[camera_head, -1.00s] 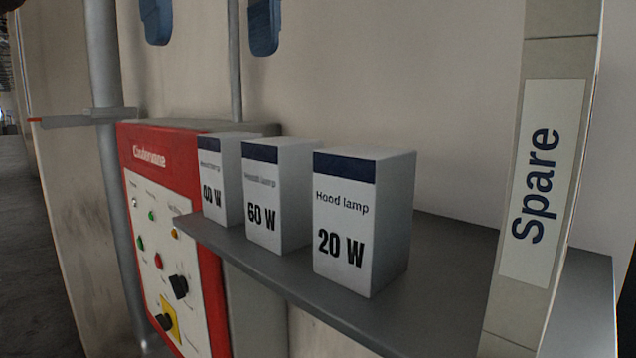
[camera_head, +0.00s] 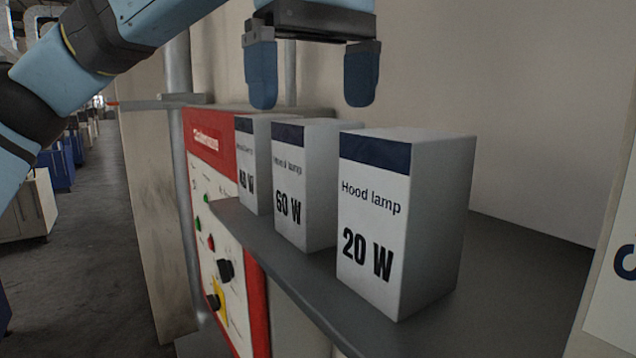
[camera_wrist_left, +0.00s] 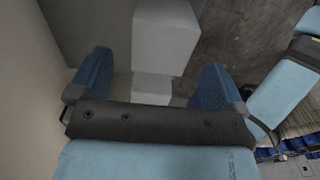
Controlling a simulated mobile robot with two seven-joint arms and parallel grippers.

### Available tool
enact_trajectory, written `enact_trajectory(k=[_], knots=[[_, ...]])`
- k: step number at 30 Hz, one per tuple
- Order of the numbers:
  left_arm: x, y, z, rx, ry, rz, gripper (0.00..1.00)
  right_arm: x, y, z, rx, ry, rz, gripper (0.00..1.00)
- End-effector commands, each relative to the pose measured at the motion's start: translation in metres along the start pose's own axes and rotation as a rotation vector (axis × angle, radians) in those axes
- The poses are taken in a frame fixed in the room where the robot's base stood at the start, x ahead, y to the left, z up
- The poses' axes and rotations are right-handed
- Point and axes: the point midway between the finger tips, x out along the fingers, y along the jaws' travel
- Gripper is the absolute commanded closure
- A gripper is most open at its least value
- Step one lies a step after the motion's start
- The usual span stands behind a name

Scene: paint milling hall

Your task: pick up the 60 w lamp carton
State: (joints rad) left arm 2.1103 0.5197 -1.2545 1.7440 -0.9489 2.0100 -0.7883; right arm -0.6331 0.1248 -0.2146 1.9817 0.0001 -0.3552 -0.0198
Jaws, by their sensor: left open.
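The 60 W lamp carton (camera_head: 307,190) is a white box with a dark blue band, standing upright on a grey shelf (camera_head: 520,255) between two similar cartons. The 20 W carton (camera_head: 375,230) stands nearer, to its right. Another carton (camera_head: 252,170), partly hidden, stands behind it on the left. My left gripper (camera_head: 312,100) is open and empty, its fingertips just above the 60 W carton in the head view. In the left wrist view, pale box shapes show beyond and between the open fingers (camera_wrist_left: 155,80); their labels are not readable there. My right gripper is not in view.
A red control panel (camera_head: 213,142) with knobs is beside the shelf's left end. A pipe (camera_head: 180,190) and a plain wall (camera_head: 540,90) stand behind. Part of a white sign (camera_head: 615,300) is at the right edge. The shelf is bare right of the 20 W carton.

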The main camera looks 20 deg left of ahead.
Motion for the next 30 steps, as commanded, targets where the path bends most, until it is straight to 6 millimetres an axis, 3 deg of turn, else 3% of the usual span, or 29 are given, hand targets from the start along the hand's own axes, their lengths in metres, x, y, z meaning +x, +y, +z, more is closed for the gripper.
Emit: enact_trajectory(k=[5, 15, 23, 24, 30], knots=[[0.009, 0.000, 0.000, 0.000, -0.001, -0.001, 0.04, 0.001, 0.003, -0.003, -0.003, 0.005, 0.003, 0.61], [0.049, 0.000, 0.002, -0.001, 0.001, 0.000, 0.04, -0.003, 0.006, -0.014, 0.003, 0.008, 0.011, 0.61], [0.056, 0.000, 0.002, -0.001, 0.000, 0.001, 0.04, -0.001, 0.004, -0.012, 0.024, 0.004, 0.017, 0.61], [0.056, 0.000, 0.002, -0.001, 0.000, 0.001, 0.07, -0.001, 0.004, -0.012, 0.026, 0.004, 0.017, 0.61], [0.056, 0.000, 0.002, -0.001, 0.000, 0.001, 0.53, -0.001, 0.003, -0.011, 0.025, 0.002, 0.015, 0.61]])
